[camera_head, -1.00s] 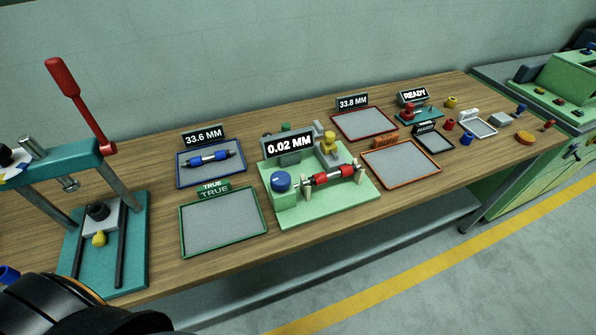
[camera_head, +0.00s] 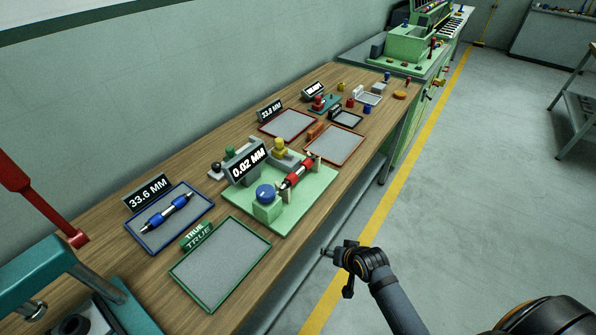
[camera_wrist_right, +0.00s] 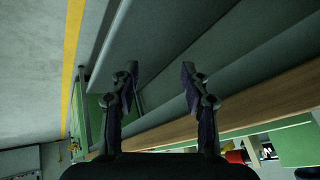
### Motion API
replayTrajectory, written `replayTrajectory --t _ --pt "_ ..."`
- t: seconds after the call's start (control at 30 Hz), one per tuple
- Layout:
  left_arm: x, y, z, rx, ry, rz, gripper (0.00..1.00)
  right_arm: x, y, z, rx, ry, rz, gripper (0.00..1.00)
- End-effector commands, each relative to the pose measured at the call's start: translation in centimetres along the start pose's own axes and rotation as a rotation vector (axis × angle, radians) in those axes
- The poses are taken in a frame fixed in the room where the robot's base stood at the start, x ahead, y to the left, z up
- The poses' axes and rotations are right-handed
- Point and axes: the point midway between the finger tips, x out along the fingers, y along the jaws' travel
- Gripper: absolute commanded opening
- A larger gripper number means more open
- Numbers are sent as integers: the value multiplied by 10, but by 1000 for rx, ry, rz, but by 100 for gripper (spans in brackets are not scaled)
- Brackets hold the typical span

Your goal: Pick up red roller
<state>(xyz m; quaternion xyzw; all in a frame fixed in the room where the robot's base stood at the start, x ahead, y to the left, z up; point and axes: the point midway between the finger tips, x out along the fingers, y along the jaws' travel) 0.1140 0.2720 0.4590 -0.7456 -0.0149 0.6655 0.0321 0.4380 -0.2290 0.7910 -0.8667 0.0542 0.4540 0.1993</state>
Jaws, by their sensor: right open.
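The red roller (camera_head: 297,174), with dark shaft ends, rests across the supports of a light green gauge fixture (camera_head: 313,208). The fixture's display reads 0.02 MM, and a blue knob (camera_head: 265,193) stands at its near end. My right gripper (camera_head: 338,254) is off the table's front edge, to the right of and below the fixture in the head view, apart from the roller. In the right wrist view, the fingers of the right gripper (camera_wrist_right: 160,72) are spread with nothing between them. A red piece, probably the roller, shows at that view's lower right. My left gripper is not in view.
A blue roller (camera_head: 167,212) lies in a blue-framed tray (camera_head: 204,204). A green-framed tray (camera_head: 215,265) marked TRUE is empty, as are the red (camera_head: 288,123) and orange (camera_head: 337,144) trays. A teal press with a red lever (camera_head: 35,190) stands at left.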

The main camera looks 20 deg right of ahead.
Motion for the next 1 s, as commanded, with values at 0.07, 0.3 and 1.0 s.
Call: replayTrajectory --t 0.07,0.3,1.0 --pt "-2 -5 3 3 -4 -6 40 -26 -20 -20 14 27 -34 46" --pt "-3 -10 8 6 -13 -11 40 -57 -74 -89 281 158 -242 46" --pt "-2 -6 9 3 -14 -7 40 -33 -120 -203 830 296 -610 46"
